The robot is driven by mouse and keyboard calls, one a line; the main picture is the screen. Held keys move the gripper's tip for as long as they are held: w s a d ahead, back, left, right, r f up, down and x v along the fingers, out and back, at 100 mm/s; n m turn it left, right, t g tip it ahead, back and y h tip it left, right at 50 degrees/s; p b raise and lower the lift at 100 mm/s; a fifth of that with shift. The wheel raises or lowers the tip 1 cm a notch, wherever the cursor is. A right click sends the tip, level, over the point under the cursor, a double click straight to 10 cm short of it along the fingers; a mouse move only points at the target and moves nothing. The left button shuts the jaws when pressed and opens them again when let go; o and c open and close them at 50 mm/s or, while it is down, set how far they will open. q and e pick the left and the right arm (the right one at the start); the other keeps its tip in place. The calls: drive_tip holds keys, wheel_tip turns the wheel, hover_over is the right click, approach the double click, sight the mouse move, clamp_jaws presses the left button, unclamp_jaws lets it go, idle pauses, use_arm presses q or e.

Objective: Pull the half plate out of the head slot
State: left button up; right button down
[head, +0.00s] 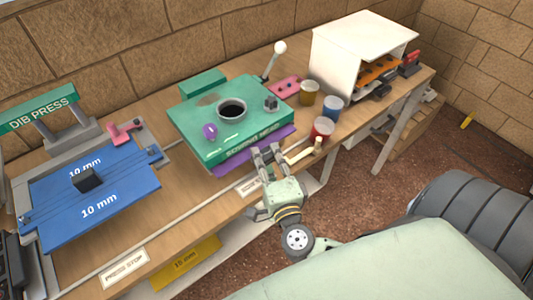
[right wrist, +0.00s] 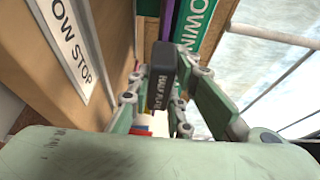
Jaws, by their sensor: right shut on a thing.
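The green head (head: 185,121) stands on the bench with a round dark hole in its top. A purple plate (head: 232,161) shows along its lower front edge, and as a thin strip beside the green head in the right wrist view (right wrist: 168,20). My right gripper (head: 268,150) is at this front edge. In the right wrist view its fingers are shut on a dark tab (right wrist: 162,75) lettered "HALF", which I take as the half plate's handle. How far the plate sits inside the slot is hidden. My left gripper is not in view.
A blue plate (head: 120,190) marked "10 mm" lies at the left by the dib press (head: 40,113). Several small pots, including a red one (head: 321,130), stand right of the head. A white open box (head: 335,68) is at the back right. Floor shows beyond the bench's front edge.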

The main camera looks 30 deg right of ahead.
drive_tip(key=shift+s, duration=0.2)
drive_tip(key=s+d, duration=0.1)
drive_tip(key=s, duration=1.7)
drive_tip(key=shift+s+d, duration=0.25)
drive_tip(key=shift+s, duration=0.05)
idle(4.1)
drive_tip(key=shift+s+p, duration=0.15)
drive_tip(key=shift+p, duration=0.15)
drive_tip(key=shift+s+d, duration=0.15)
drive_tip(key=shift+s, duration=1.25)
